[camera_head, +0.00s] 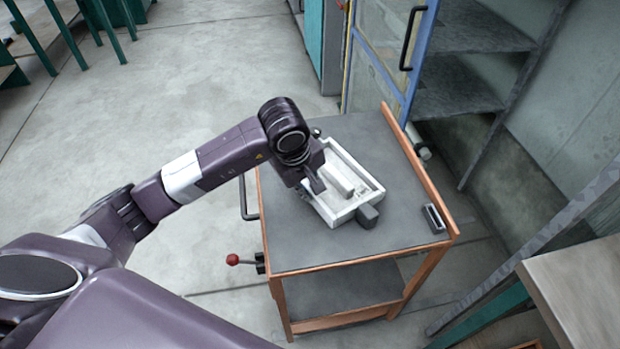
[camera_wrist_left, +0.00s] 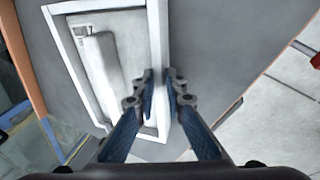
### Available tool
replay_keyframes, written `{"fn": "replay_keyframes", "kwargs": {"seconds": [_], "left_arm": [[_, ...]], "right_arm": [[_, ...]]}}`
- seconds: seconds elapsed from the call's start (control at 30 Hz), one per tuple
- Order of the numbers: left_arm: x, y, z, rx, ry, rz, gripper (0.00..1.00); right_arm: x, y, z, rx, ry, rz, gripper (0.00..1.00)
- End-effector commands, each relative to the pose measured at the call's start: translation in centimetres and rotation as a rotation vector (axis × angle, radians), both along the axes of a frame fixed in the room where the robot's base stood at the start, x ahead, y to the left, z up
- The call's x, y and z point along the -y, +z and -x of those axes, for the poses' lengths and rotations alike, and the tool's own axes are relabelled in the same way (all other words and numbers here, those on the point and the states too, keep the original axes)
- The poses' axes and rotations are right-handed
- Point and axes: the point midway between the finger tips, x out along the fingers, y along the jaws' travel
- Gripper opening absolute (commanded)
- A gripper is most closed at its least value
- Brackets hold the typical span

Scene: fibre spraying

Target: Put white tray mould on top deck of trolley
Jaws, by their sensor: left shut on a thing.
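The white tray mould (camera_head: 354,205) is over the dark grey top deck of the trolley (camera_head: 290,250). It has a raised block inside and a dark knob at its near right corner. My left gripper (camera_head: 314,182) reaches in from the left and is at the tray's left wall. In the left wrist view, the two fingers (camera_wrist_left: 160,88) are on either side of a wall of the tray mould (camera_wrist_left: 162,40), shut on it. The tray looks flat and close to the deck; I cannot tell whether it touches. My right gripper is not in view.
A small dark box (camera_head: 434,218) sits near the deck's right edge, beside the wooden rim (camera_head: 415,160). A red-knobbed lever (camera_head: 233,259) sticks out at the trolley's left. A blue-framed door and grey shelves (camera_head: 470,88) stand behind.

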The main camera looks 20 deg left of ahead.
Motion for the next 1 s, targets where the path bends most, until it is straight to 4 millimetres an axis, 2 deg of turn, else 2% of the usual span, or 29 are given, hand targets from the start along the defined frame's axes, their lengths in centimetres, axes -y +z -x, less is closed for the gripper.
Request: {"fn": "replay_keyframes", "kwargs": {"seconds": [0.2, 0.23, 0.4, 0.67, 0.77, 0.87, 1.0], "left_arm": [[0.1, 0.0, -0.3, 0.012, 0.0, 0.004, 0.0], [0.0, -0.3, 0.0, 0.001, 0.0, 0.001, 0.12], [0.0, -0.3, 0.0, 0.001, 0.0, 0.001, 0.28], [0.0, -0.2, 0.0, 0.001, 0.0, 0.0, 0.28], [-0.1, 0.4, 0.1, 0.004, -0.001, 0.0, 0.28], [-0.2, 1.8, 0.4, 0.006, -0.001, 0.0, 0.28], [-0.3, 4.7, 1.2, 0.009, -0.001, -0.001, 0.28]], "right_arm": [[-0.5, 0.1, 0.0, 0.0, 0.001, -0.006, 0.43], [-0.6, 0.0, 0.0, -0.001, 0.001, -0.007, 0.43], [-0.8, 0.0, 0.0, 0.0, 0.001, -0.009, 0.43], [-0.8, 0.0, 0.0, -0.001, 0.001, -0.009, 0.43], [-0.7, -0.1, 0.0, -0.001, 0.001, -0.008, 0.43], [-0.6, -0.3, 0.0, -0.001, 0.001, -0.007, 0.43], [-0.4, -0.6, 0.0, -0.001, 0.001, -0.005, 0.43]]}}
